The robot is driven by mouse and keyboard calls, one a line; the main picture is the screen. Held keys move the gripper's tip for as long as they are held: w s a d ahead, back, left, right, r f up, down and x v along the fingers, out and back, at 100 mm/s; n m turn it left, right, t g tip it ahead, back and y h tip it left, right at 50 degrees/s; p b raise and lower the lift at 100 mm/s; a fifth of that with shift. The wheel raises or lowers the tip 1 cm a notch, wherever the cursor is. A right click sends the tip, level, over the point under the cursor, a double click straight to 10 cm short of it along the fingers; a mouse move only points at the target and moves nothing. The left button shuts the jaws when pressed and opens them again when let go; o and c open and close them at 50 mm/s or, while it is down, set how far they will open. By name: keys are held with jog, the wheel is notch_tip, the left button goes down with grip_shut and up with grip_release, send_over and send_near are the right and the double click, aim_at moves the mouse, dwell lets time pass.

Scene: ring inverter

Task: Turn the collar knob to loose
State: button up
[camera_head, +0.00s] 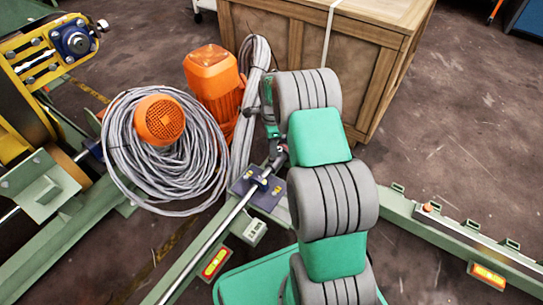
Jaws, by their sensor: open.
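My gripper (275,147) shows only in part, small and dark, at the end of my green and grey arm, left of the arm links. It is open. Its fingertips are close to the end of a steel shaft (226,222), just above a dark blue-purple bracket plate (262,191) with brass-coloured bolts. A small grey fitting at the shaft's upper end, by the fingertips, may be the collar knob. My arm and gripper hide part of it, so I cannot tell how it is turned or whether the fingers touch it.
Orange motors (212,78) and a large grey cable coil (168,150) lie left of my gripper. A wooden crate (330,60) stands behind. A green rail (470,247) with orange lights runs to the right. Yellow machinery (40,60) is at far left.

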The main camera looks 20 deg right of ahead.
aim_at(272, 160)
notch_tip(272, 160, down, 7)
jog(key=b, duration=0.2)
jog(key=shift+r+b, duration=0.15)
jog(key=shift+b, duration=0.2)
jog(key=shift+r, duration=0.1)
jog(key=shift+c, duration=0.6)
grip_shut()
